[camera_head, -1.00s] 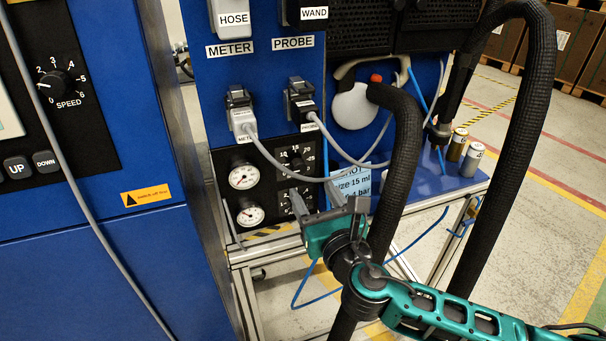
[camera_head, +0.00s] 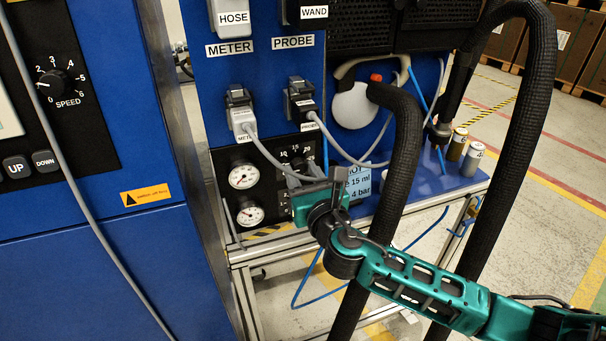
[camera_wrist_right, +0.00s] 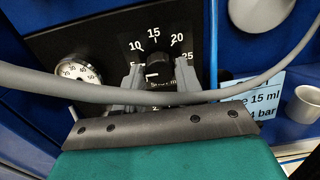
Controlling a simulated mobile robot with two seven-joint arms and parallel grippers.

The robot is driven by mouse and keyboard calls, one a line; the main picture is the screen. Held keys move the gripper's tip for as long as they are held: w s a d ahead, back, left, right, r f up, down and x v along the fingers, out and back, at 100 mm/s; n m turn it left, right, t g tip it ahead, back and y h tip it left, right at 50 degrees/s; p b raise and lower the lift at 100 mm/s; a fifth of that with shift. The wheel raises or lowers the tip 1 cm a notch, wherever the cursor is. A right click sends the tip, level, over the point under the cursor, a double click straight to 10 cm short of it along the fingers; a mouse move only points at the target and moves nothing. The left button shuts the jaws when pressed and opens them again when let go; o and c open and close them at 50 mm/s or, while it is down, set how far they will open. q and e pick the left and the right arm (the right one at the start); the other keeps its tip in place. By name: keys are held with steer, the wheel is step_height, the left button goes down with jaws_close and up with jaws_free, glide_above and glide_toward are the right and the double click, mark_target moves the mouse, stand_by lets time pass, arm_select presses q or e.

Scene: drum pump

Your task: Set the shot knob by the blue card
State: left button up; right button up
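The shot knob (camera_wrist_right: 158,66) is a black dial on a black panel, with a scale whose 10, 15, 20 and 25 are readable. Its white mark points left, below the 10. My right gripper (camera_wrist_right: 160,77) has one grey finger on each side of the knob, with gaps visible; I cannot tell how deep the fingers reach. In the head view my right gripper (camera_head: 303,183) hides most of the knob. The pale blue card (camera_head: 359,184) right of the panel reads 15 ml and 4 bar; it also shows in the wrist view (camera_wrist_right: 254,104). My left gripper is out of view.
A grey cable (camera_wrist_right: 110,94) crosses in front of my right gripper in the wrist view. Two white gauges (camera_head: 243,176) sit left of the knob. A thick black hose (camera_head: 402,150) hangs close to my right arm. Two cans (camera_head: 457,145) stand on the blue shelf.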

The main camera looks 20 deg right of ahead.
steer(key=c, duration=0.6)
steer(key=shift+m, duration=0.3)
steer(key=m, duration=0.9)
steer(key=shift+a, duration=0.1)
steer(key=m, duration=0.4)
steer(key=shift+b, duration=0.4)
steer(key=shift+m, duration=2.1)
